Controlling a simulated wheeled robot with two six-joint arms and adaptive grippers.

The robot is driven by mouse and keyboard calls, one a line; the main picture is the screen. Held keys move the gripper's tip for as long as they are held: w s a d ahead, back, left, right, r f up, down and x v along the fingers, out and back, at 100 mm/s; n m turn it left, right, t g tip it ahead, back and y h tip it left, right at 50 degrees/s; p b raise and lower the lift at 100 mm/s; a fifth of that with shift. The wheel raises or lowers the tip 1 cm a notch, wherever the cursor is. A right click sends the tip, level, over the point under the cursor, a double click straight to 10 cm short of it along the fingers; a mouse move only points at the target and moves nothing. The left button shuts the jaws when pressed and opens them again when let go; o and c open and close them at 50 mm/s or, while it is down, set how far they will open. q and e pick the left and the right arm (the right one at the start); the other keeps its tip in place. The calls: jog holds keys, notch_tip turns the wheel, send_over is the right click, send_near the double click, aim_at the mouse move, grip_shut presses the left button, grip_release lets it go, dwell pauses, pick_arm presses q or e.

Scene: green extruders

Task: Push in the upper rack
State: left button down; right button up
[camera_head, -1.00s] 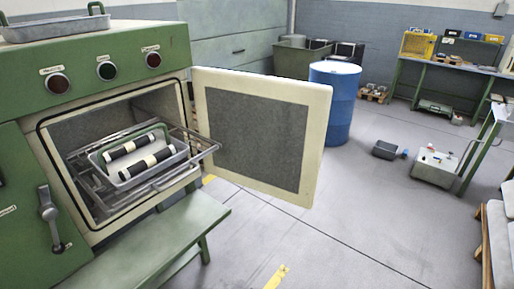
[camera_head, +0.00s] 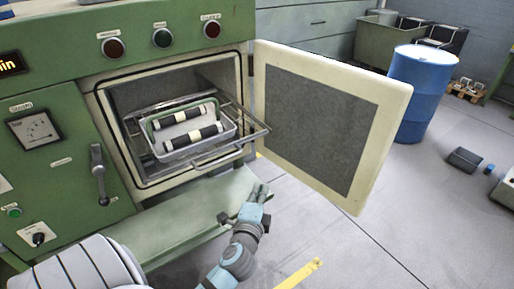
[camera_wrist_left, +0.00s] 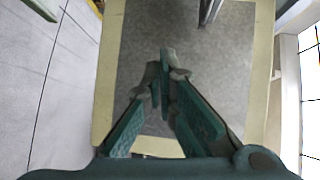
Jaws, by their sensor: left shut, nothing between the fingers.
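The upper rack (camera_head: 228,157) is a wire rack sticking part way out of the open oven chamber. A metal tray (camera_head: 200,145) with a green handle sits on it and holds two black-and-white rolls (camera_head: 193,138). My left gripper (camera_head: 258,190) is in front of and below the rack's right front corner, over the green bench, apart from the rack. It is shut and empty. In the left wrist view its fingers (camera_wrist_left: 164,62) meet in front of the open oven door (camera_wrist_left: 190,30). My right gripper is not in view.
The open oven door (camera_head: 325,115) stands to the right of the chamber, close to my left gripper. A green bench (camera_head: 190,222) lies below the oven. A lever handle (camera_head: 99,172) is on the panel at left. A blue barrel (camera_head: 422,92) stands behind the door.

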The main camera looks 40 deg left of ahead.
pick_arm(q)
notch_tip(320, 180, up, 6)
jog(key=t+y, duration=0.1)
send_near(258, 137)
jog(key=w+d, duration=0.2)
jog(key=w, duration=0.2)
jog(key=a, duration=0.4)
jog(key=shift+w+a+p, duration=0.1)
jog(key=shift+w+p, duration=0.2)
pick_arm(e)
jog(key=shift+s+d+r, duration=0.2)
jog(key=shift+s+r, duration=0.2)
